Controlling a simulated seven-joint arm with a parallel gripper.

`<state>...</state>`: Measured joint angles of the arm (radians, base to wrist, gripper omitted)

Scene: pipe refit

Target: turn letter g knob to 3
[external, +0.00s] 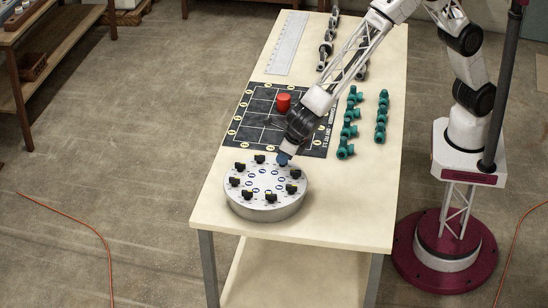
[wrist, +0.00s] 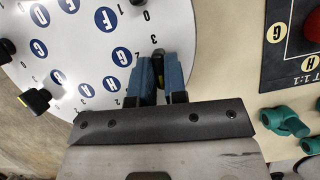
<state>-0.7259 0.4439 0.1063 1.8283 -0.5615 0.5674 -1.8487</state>
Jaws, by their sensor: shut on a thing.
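A round white dial plate (external: 268,213) with several black knobs around its rim and blue letter discs inside stands on the near end of the table. My gripper (external: 284,158) points down at the plate's far right edge. In the wrist view, my gripper's blue fingers (wrist: 159,78) are shut around a black knob (wrist: 157,60), which shows only in part between them. The letter disc nearest this knob (wrist: 121,57) appears to be the G. The knob's pointer and its setting are mostly hidden by the fingers. Neighbouring knobs stand clear of the fingers.
A black mat (external: 250,113) with a red cylinder (external: 283,103) lies behind the dial plate. Teal pipe fittings (external: 381,118) stand in rows at the right. A ruler (external: 287,42) and grey metal fittings (external: 326,48) lie at the back. The table's front right corner is clear.

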